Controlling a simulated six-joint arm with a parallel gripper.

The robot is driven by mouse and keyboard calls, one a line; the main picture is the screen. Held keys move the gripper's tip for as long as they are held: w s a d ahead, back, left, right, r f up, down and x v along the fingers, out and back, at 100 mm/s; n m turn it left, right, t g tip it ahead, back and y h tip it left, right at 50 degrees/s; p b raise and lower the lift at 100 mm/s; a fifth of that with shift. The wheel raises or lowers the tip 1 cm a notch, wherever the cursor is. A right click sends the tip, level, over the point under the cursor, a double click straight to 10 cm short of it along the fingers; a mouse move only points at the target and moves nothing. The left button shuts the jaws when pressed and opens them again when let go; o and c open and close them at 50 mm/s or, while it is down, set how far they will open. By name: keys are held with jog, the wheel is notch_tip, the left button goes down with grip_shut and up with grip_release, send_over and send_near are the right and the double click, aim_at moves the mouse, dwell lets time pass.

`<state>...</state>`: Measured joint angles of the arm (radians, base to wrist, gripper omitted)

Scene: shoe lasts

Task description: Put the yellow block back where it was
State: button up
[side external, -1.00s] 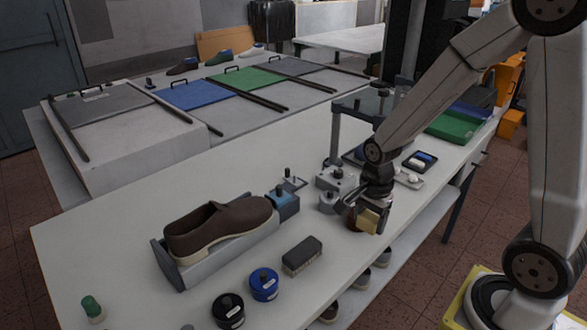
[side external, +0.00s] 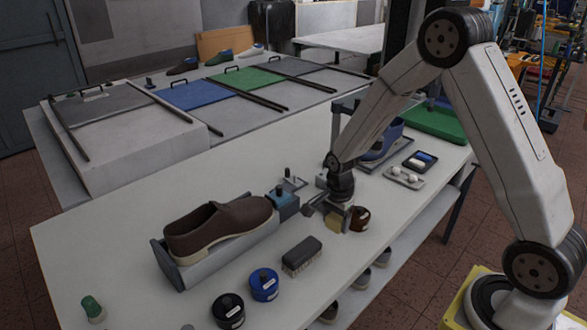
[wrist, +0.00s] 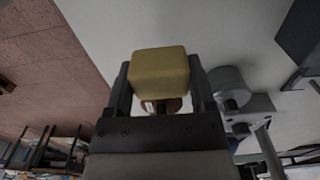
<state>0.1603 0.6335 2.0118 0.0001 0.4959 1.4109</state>
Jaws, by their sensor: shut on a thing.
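The yellow block (wrist: 160,72) is held between the two fingers of my gripper (wrist: 160,90) in the wrist view. In the side view, the yellow block (side external: 333,222) shows partly below my gripper (side external: 338,212), near the table top. My gripper is shut on it, just left of a brown round jar (side external: 360,218). I cannot tell whether the block touches the table.
A brown shoe (side external: 218,225) sits on a grey stand at left. A dark brush (side external: 302,255), a blue-lidded tin (side external: 264,284) and a black tin (side external: 228,309) stand in front. A blue block-like fixture (side external: 283,202) is left of my gripper. The white table (side external: 400,225) is clear at right.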

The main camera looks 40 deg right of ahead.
aim_at(331, 238)
jog(key=shift+w+f, duration=0.3)
jog(key=shift+f, duration=0.05)
jog(key=shift+w+f, duration=0.2)
jog(key=shift+f, duration=1.6)
jog(key=shift+f, duration=0.15)
jog(key=o, duration=1)
jog(key=shift+o, duration=0.2)
jog(key=shift+r, duration=6.15)
